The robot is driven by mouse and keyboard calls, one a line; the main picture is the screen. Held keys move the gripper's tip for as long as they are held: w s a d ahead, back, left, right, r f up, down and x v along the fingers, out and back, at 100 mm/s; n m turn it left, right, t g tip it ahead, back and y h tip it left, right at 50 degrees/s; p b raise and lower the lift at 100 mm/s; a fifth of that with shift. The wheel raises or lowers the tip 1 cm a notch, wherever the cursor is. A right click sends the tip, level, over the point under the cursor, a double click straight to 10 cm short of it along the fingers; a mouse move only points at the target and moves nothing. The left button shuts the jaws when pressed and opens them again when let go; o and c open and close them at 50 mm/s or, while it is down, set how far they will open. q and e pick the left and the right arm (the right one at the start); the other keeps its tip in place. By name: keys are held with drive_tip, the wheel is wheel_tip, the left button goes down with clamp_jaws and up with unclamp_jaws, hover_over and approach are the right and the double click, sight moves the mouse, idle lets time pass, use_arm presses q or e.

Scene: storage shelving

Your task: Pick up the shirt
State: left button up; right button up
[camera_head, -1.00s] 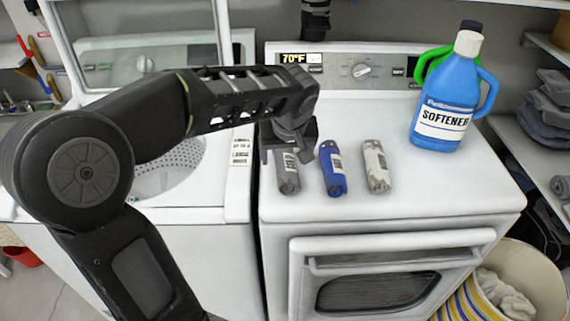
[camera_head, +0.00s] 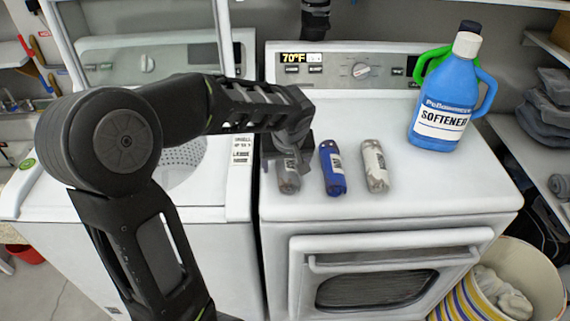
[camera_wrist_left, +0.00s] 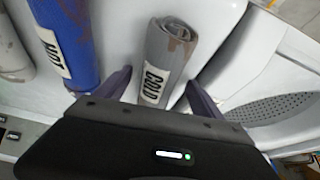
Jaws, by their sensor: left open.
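Three rolled-up shirts lie side by side on the white dryer top: a grey one (camera_head: 288,180) on the left, a blue one (camera_head: 333,172) in the middle and a pale stained one (camera_head: 375,167) on the right. In the left wrist view the grey roll (camera_wrist_left: 172,50) has a COLD label and the blue roll (camera_wrist_left: 68,35) a HOT label. My left gripper (camera_head: 287,157) is low over the grey roll's far end. In the wrist view its open fingers (camera_wrist_left: 158,92) lie on either side of the grey roll, not closed on it. My right gripper is not visible.
A blue softener bottle (camera_head: 445,100) stands at the dryer's back right, a green-handled one behind it. The washer (camera_head: 235,185) stands left with its drum open. A striped basket (camera_head: 540,275) sits at lower right.

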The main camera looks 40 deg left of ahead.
use_arm(q)
drive_tip(key=c, duration=1.6)
drive_tip(key=shift+r, duration=0.1)
wheel_tip(320, 180, up, 10)
drive_tip(key=shift+f+b, duration=0.1)
drive_tip(key=shift+b, duration=0.4)
